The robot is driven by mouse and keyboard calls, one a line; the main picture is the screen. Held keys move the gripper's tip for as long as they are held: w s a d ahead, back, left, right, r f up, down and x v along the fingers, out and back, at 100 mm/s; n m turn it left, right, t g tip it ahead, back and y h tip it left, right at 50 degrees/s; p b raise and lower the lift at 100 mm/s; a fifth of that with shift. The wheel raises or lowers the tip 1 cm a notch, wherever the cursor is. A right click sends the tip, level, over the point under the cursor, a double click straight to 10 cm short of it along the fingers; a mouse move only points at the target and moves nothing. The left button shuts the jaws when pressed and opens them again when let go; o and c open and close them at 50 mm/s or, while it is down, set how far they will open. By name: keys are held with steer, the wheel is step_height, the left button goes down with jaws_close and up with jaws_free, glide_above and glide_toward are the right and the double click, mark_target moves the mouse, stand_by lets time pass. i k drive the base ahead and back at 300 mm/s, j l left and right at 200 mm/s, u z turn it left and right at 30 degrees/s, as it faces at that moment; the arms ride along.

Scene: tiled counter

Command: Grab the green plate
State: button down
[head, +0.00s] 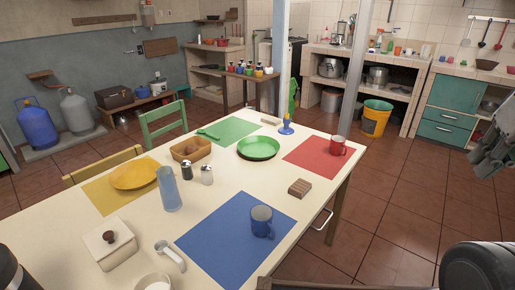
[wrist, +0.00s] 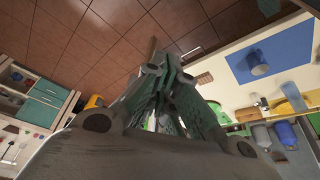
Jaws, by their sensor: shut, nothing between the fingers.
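The green plate (head: 258,148) lies on the cream table (head: 235,203), toward its far side, between the green placemat (head: 231,130) and the red placemat (head: 312,157). My gripper (head: 489,153) is at the right edge of the head view, partly cut off, well apart from the table and the plate. In the wrist view my gripper (wrist: 160,75) has its fingers together with nothing seen in them. A green patch lies behind the fingers there, but I cannot tell whether it is the plate.
The tiled floor (head: 400,200) at right is clear.

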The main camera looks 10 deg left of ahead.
mark_target(253, 147)
steer(key=i+l+u, duration=0.2)
steer(key=u, duration=0.2)
steer(key=i+l+u, duration=0.15)
steer(key=l+u, duration=0.2)
steer(key=i+l+u, duration=0.1)
steer(key=l+u, duration=0.7)
steer(key=i+l, duration=0.05)
steer(key=l, duration=0.05)
